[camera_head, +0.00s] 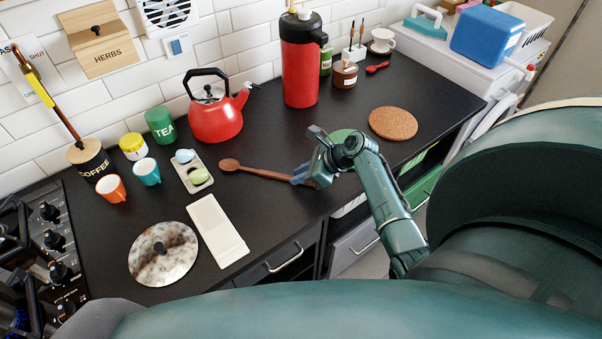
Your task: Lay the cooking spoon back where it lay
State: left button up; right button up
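The brown wooden cooking spoon (262,173) is over the black counter in the middle, its bowl to the left and its handle running right to my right gripper. My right gripper (302,175) is at the handle's end, and its fingers look closed around it. The fingers hide part of the handle. I cannot tell whether the spoon touches the counter along its length. A long white tray (217,231), empty, lies to the lower left of the spoon. My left gripper is not in view.
A red flask (300,75) and cork mat (393,123) are farther right. A round lid (163,253) lies near the hob. Counter right of the white tray is clear.

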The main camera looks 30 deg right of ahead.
jog(key=o, duration=0.4)
jog(key=shift+r, duration=0.1)
jog(key=v, duration=1.3)
jog(key=shift+d, duration=0.1)
